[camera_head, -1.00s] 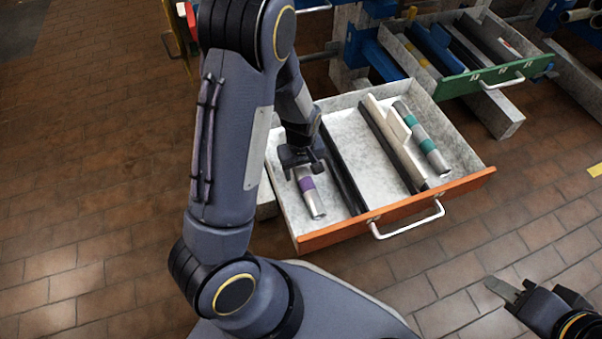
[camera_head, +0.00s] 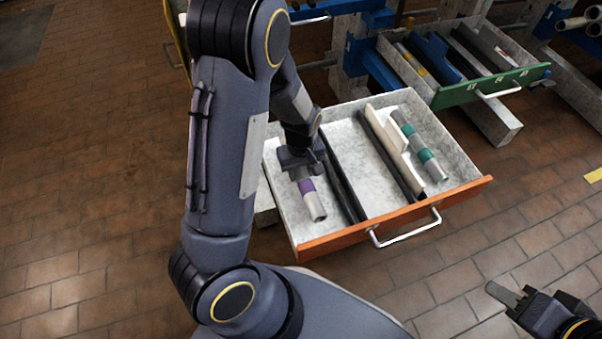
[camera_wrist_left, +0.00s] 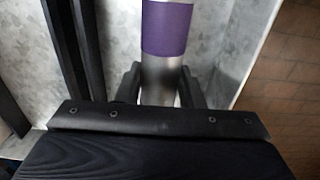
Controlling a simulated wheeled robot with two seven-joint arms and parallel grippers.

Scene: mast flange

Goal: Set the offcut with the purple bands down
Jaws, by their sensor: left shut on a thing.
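The offcut with the purple bands (camera_head: 314,205) is a grey metal tube; one purple band (camera_head: 306,185) shows. It is over the left compartment of the orange-fronted drawer (camera_head: 345,236), its free end toward the drawer front. My left gripper (camera_head: 301,168) is shut on its far part. In the left wrist view the purple band (camera_wrist_left: 166,28) shows beyond the two fingers (camera_wrist_left: 160,84), which flank the tube. I cannot tell if the tube touches the drawer floor. My right gripper (camera_head: 506,296) is at the lower right, away from the drawer, its opening unclear.
A black divider (camera_head: 342,181) bounds the left compartment. Further right are another dark strip, a cream piece (camera_head: 391,141) and a tube with teal bands (camera_head: 417,145). The middle compartment floor (camera_head: 352,150) is bare. A green-fronted drawer (camera_head: 470,91) holding several pieces stands behind.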

